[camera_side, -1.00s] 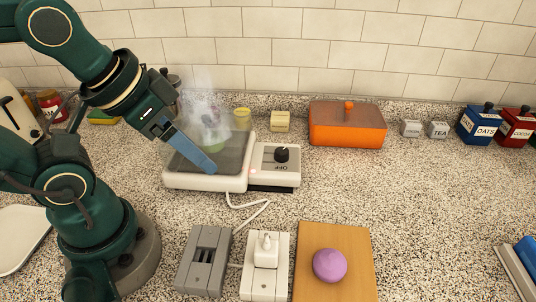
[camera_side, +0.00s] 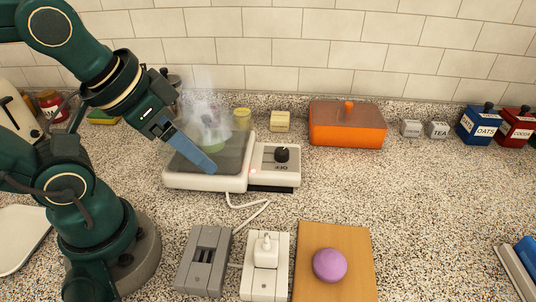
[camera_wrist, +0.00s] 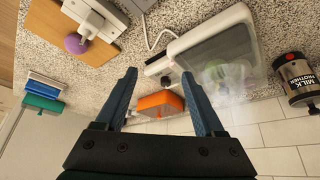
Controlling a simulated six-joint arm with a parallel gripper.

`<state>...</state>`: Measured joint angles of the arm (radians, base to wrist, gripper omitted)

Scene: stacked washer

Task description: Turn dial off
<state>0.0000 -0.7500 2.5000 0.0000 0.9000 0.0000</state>
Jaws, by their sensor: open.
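The black dial (camera_side: 281,154) sits on the white control box (camera_side: 262,177) at the right of the hot plate (camera_side: 180,180). A small light glows on the box's left part, and the marking "OFF" shows in front of the dial, upside down in the side view. In the wrist view the dial (camera_wrist: 166,80) is small, between my fingers and beyond them. My gripper (camera_side: 212,171) is open and empty, above the hot plate and left of the dial, not touching it. It also shows in the wrist view (camera_wrist: 160,82). Steam rises above the plate, and something green there is partly hidden.
An orange lidded dish (camera_side: 346,128) stands behind right. In front are a grey socket block (camera_side: 203,262), a white plugged socket (camera_side: 264,280) and a board (camera_side: 360,235) with a purple ball (camera_side: 330,265). The counter right of the box is clear.

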